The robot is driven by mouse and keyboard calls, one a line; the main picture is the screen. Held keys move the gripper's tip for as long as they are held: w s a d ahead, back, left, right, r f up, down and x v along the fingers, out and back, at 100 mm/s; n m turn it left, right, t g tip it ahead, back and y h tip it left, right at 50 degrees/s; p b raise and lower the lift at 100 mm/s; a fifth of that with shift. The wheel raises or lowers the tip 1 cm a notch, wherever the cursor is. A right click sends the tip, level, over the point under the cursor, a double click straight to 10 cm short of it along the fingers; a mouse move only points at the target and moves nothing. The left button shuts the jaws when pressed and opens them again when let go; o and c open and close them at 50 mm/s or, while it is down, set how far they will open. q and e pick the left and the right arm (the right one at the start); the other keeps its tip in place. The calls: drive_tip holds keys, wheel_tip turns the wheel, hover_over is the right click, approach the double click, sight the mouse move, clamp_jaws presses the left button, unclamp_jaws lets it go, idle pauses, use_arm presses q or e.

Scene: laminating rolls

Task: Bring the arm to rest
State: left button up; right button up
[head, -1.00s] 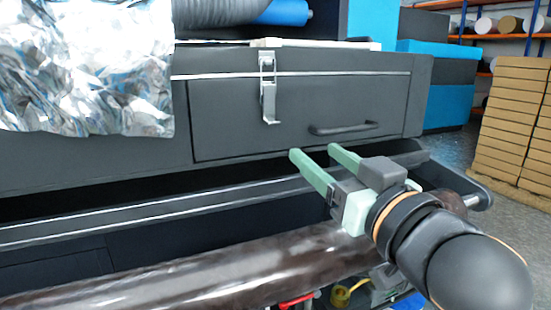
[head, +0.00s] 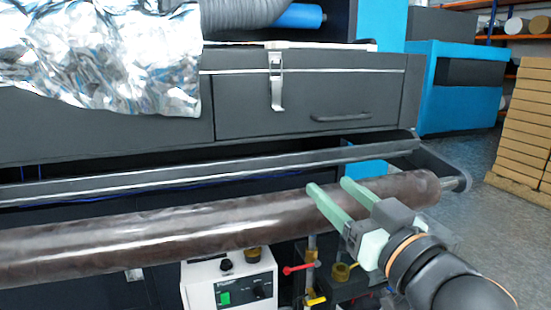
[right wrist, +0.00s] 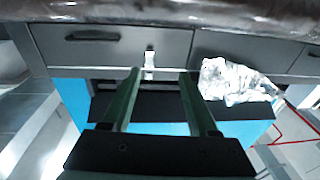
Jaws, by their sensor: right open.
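My right gripper (head: 329,186) is open, with its two green fingers apart and nothing between them. In the head view its fingers overlap the right part of a long dark brown, glossy roll (head: 150,229). In the right wrist view the open fingers (right wrist: 160,73) show a gap between them, and the roll (right wrist: 180,10) crosses the top edge, apart from the fingertips in the picture. How far the fingers are from the roll in depth is hard to tell. My left gripper is not in view.
A dark machine front carries a drawer handle (head: 341,117) and a metal latch (head: 277,82). Crumpled silver foil (head: 100,60) hangs at the upper left. A control box (head: 228,284) sits below the roll. Stacked boards (head: 525,125) stand at the right, with open floor (head: 485,230) before them.

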drive_tip(key=f, duration=0.5)
drive_tip(key=w+f, duration=0.1)
drive_tip(key=f, duration=0.2)
drive_tip(key=shift+d, duration=0.1)
drive_tip(key=s+d+f+h, duration=0.1)
drive_tip(key=s+d+f, duration=0.15)
drive_tip(key=f, duration=0.55)
drive_tip(key=s+d+f, duration=0.1)
drive_tip(key=s+f, duration=0.2)
drive_tip(key=f, duration=0.5)
use_arm(q)
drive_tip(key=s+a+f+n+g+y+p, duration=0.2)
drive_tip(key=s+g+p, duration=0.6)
drive_tip(key=p, duration=1.4)
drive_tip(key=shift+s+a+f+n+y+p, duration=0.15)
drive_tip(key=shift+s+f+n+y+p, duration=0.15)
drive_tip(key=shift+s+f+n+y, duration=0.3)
use_arm(e)
drive_tip(key=s+d+f+m+g+h, duration=0.1)
drive_tip(key=s+d+f+g+h, duration=0.1)
drive_tip(key=s+f+g, duration=0.2)
drive_tip(key=s+d+f+m+g+h, duration=0.1)
drive_tip(key=s+f+g, duration=0.3)
drive_tip(key=s, duration=0.6)
drive_tip(key=shift+s+d+f+h, duration=0.15)
drive_tip(key=shift+d+f+h, duration=0.05)
drive_tip(key=shift+d+h, duration=0.45)
